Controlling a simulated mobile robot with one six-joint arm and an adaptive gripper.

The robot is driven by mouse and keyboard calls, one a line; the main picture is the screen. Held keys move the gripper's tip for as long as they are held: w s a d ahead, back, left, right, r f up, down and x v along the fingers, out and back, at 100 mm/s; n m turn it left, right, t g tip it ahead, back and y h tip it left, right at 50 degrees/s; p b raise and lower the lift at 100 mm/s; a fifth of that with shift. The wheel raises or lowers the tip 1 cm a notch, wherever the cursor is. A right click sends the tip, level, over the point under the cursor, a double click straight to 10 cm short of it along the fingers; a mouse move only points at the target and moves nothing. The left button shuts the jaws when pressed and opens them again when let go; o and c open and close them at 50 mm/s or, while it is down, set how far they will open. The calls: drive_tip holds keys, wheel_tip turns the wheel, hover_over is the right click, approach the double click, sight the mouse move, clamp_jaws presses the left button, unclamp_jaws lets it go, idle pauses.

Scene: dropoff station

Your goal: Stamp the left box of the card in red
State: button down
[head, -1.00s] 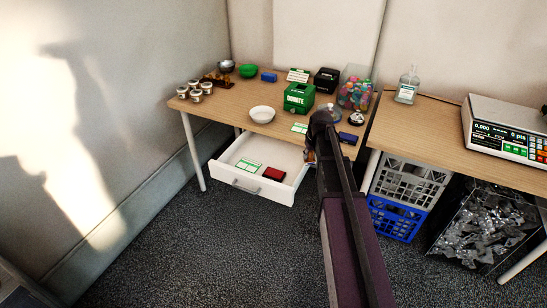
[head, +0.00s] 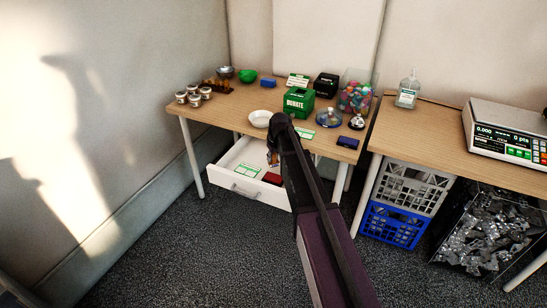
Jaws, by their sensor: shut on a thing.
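A white card with green print (head: 222,171) lies in the open white drawer under the left table. A red pad (head: 271,178) lies to its right in the drawer. My gripper (head: 273,159) is over the drawer, above and close to the red pad, pointing down. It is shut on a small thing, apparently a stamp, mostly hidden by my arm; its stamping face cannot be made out. Another green-and-white card (head: 304,133) lies on the tabletop, partly behind my arm. A dark blue pad (head: 348,142) lies at the table's front right.
The drawer front (head: 248,193) sticks out below the table (head: 222,112). On the table are a white bowl (head: 261,118), a green donation box (head: 298,103), a jar of colourful pieces (head: 355,97) and a bell (head: 357,123). Crates (head: 410,188) stand under the right table.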

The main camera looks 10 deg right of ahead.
drive_tip(key=shift+f, duration=0.1)
wheel_tip(320, 180, down, 6)
drive_tip(key=b, duration=0.6)
drive_tip(key=shift+f+b, duration=0.45)
drive_tip(key=shift+b, duration=0.1)
idle(3.0)
drive_tip(key=shift+r, duration=0.2)
drive_tip(key=shift+r+p, duration=3.35)
drive_tip(key=shift+p, duration=0.2)
